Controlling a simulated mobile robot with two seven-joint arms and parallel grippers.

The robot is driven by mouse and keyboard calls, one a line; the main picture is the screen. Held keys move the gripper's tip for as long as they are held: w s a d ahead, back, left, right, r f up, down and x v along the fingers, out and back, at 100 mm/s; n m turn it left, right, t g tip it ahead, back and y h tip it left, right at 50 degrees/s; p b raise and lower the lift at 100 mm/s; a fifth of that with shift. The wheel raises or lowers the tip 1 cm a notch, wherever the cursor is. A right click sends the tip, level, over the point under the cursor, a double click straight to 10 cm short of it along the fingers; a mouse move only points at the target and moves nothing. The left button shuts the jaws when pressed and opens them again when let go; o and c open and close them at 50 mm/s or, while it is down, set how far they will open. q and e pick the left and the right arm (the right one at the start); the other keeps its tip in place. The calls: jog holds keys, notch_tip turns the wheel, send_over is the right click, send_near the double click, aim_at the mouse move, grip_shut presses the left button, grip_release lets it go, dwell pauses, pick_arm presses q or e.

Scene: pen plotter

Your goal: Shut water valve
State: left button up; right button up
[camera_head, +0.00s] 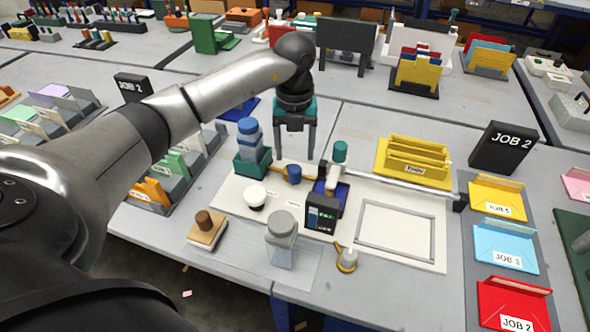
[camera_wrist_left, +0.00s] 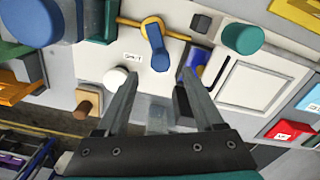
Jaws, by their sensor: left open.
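The water valve (camera_head: 293,173) has a blue lever and sits on the white board. In the left wrist view its blue lever (camera_wrist_left: 156,45) crosses a yellow pipe (camera_wrist_left: 128,21) and points down the picture. A "SHUT" label (camera_wrist_left: 132,57) lies to the left of the lever. My left gripper (camera_head: 296,157) is open and empty, fingers pointing down, just behind the valve in the head view. In the left wrist view the lever shows between and beyond the fingertips (camera_wrist_left: 157,72). I cannot tell the exact gap. My right gripper is not in view.
A blue-capped bottle (camera_head: 249,135) in a teal holder stands left of the valve. A white knob (camera_head: 256,194) is in front of it. A teal-topped post (camera_head: 340,151) and a dark display box (camera_head: 321,213) are to the right. A clear jar (camera_head: 282,240) stands in front.

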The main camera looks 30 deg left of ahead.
aim_at(295, 168)
pick_arm(q)
notch_tip(295, 168, down, 6)
jog(key=shift+f+b, duration=0.1)
jog(key=shift+b, duration=0.35)
grip_shut()
dwell(0.4)
